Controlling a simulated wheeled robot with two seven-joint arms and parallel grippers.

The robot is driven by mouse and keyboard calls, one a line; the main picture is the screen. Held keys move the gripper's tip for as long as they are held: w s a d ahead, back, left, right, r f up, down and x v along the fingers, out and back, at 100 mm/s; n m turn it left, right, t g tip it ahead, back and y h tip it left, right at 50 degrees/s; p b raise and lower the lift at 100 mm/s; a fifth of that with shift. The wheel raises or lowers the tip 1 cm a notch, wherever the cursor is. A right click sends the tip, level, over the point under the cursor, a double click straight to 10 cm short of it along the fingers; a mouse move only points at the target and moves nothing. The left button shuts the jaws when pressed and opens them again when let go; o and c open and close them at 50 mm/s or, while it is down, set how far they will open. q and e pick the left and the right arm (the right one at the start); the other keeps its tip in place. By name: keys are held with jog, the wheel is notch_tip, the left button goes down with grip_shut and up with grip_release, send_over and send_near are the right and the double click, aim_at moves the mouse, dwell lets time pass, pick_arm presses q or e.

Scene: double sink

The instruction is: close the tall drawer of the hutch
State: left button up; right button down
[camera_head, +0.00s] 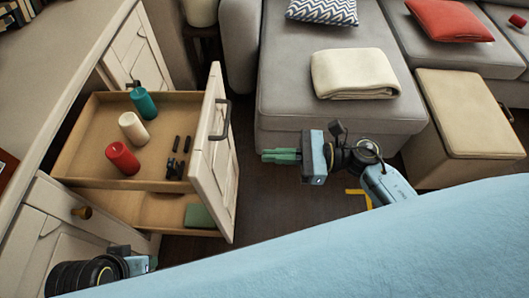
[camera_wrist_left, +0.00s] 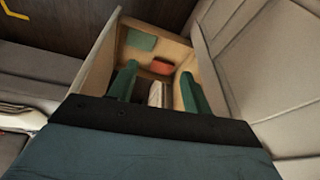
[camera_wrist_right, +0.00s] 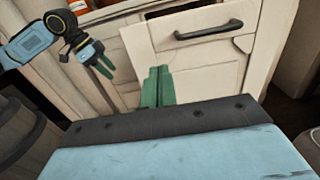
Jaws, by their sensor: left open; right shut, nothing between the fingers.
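The tall drawer (camera_head: 213,150) of the hutch stands pulled far out in the head view, its cream panelled front facing right. Its dark handle (camera_head: 223,118) is near the top of the front; the handle also shows in the right wrist view (camera_wrist_right: 208,31). My right gripper (camera_head: 268,156) is shut and empty, pointing at the drawer front from the right with a gap between them. My left gripper (camera_wrist_left: 159,70) is open in the left wrist view, its green fingers over the drawer's inside. In the head view its fingers are hidden or out of frame.
The drawer's upper tray holds teal (camera_head: 143,103), cream (camera_head: 132,128) and red (camera_head: 122,158) candles and small black items. A green item (camera_head: 199,217) lies on the lower level. A grey sofa (camera_head: 330,85) and an ottoman (camera_head: 465,110) stand right.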

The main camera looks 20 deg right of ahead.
jog(key=b, duration=0.1)
send_near(207, 154)
jog(key=x, duration=0.5)
jog(key=shift+w+a, duration=0.1)
jog(key=shift+a, duration=0.1)
pick_arm(q)
jog(key=shift+d+r+t, duration=0.15)
jog(key=shift+d+r, duration=0.1)
jog(key=shift+r, duration=0.5)
jog(key=shift+d+r+t, duration=0.15)
jog(key=shift+d+r, duration=0.05)
jog(key=shift+r, duration=0.55)
pick_arm(e)
jog(key=shift+w+a, duration=0.2)
jog(key=shift+a, duration=0.5)
